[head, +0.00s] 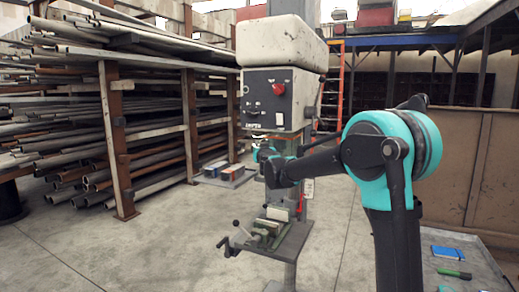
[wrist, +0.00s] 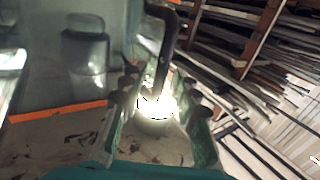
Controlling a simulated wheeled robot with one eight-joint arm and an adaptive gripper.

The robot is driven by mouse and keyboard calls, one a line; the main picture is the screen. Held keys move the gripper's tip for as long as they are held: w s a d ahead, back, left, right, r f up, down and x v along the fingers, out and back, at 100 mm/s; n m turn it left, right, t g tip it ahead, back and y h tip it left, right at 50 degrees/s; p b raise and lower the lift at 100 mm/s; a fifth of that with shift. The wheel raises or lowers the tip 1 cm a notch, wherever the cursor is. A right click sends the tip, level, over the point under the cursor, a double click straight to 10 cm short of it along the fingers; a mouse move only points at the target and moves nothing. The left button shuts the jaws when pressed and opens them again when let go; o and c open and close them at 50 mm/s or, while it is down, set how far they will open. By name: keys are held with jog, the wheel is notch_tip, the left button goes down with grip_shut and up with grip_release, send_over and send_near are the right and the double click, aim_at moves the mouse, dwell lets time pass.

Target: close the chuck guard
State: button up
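The drill press head (head: 281,95) stands at the middle of the head view, with a dark control panel and a red knob. The chuck guard (wrist: 58,112) seems to be the clear panel with an orange edge at the left of the wrist view. A grey cylindrical part, likely the chuck (wrist: 85,48), shows behind it. My gripper (wrist: 157,88) has its two green fingers apart, with a dark bar (wrist: 170,45) and a bright glare between them. I cannot tell whether they touch the bar. In the head view, my gripper (head: 268,155) is beside the press, below the panel, partly hidden by my arm.
The press table with a vise (head: 266,232) and crank handle is below my gripper. Racks of long pipes (head: 70,120) fill the left. Floor at lower left is clear.

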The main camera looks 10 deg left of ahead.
jog(key=v, duration=1.2)
